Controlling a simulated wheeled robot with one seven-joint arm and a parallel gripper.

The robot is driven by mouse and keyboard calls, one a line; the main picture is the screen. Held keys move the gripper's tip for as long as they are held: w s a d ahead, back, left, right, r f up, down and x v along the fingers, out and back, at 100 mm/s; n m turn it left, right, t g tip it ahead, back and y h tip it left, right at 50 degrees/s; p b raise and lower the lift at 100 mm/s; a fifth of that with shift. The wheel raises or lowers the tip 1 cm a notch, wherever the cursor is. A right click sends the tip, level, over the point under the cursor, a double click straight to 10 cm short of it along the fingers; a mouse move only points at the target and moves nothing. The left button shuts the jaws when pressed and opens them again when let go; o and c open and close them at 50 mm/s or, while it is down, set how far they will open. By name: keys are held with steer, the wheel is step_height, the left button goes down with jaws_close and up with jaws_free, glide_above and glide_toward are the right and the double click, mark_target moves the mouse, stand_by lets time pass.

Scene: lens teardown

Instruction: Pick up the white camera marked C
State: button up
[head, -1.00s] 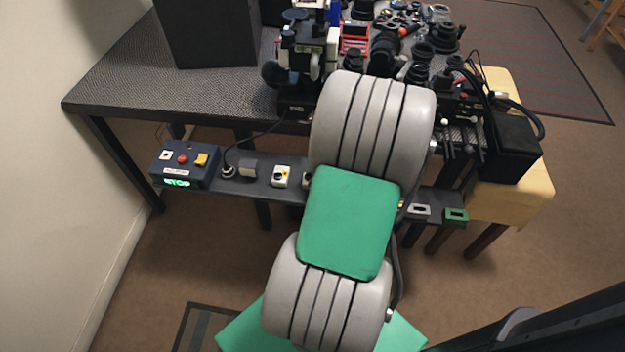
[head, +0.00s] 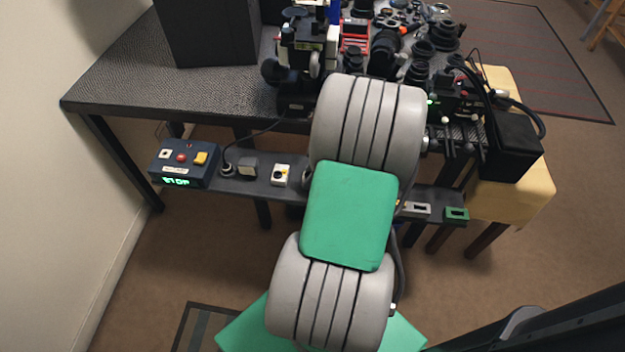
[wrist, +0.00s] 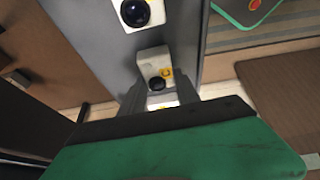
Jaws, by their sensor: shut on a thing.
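In the wrist view, my gripper (wrist: 160,86) is shut on a small white camera (wrist: 152,57) with a dark round lens and a yellow mark. One finger is on each side of it. Another white camera (wrist: 137,12) with a black lens is on the shelf farther off; in the head view, a white camera (head: 281,175) sits on the shelf left of my arm. My arm hides the gripper in the head view.
The shelf also holds a control box (head: 184,163) with a lit green display, a grey block (head: 248,167), a grey piece (head: 418,209) and a green piece (head: 456,214). The table (head: 130,75) above is crowded with lenses and gear. A yellow stool (head: 515,197) stands right.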

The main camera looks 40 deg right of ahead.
jaws_close()
